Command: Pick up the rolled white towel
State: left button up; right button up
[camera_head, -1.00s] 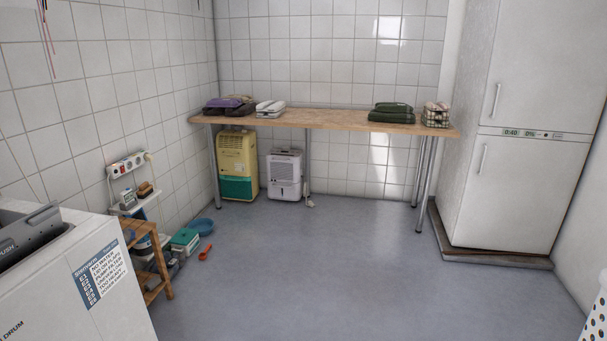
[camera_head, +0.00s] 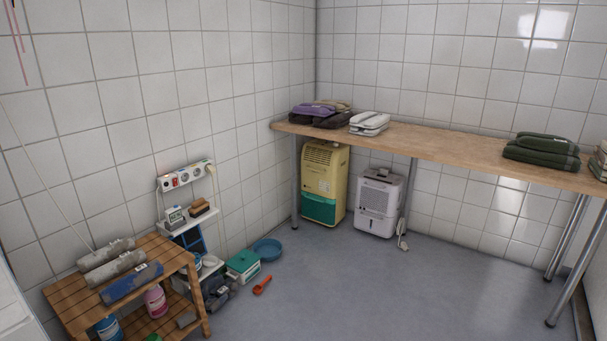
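Several rolls lie side by side on a slatted wooden bench at the lower left. Two are greyish white, a farther roll (camera_head: 105,254) and a nearer roll (camera_head: 116,268); they look like rolled towels. A blue roll (camera_head: 132,284) with a small label lies in front of them. On the long table, a white folded stack (camera_head: 369,123) lies flat rather than rolled. Neither of my grippers is in view.
The wooden bench (camera_head: 178,249) stands against the left wall, with bottles below it. A blue basin (camera_head: 267,249), a green-and-white box (camera_head: 242,265) and a red scoop (camera_head: 262,285) are on the floor. The long table (camera_head: 450,146) spans the back. The middle floor is clear.

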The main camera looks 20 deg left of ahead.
aim_at(89, 263)
jog(key=i+u, duration=0.25)
jog(key=u, duration=0.2)
jog(key=i+l+u, duration=0.25)
jog(key=u, duration=0.2)
jog(key=i+l+u, duration=0.25)
jog(key=u, duration=0.25)
jog(key=i+l+u, duration=0.2)
jog(key=u, duration=0.15)
jog(key=i+l+u, duration=0.15)
jog(key=u, duration=0.15)
jog(key=i+l+u, duration=0.1)
jog(key=l+u, duration=0.25)
jog(key=i+l, duration=0.1)
jog(key=l, duration=0.5)
jog(key=z, duration=0.05)
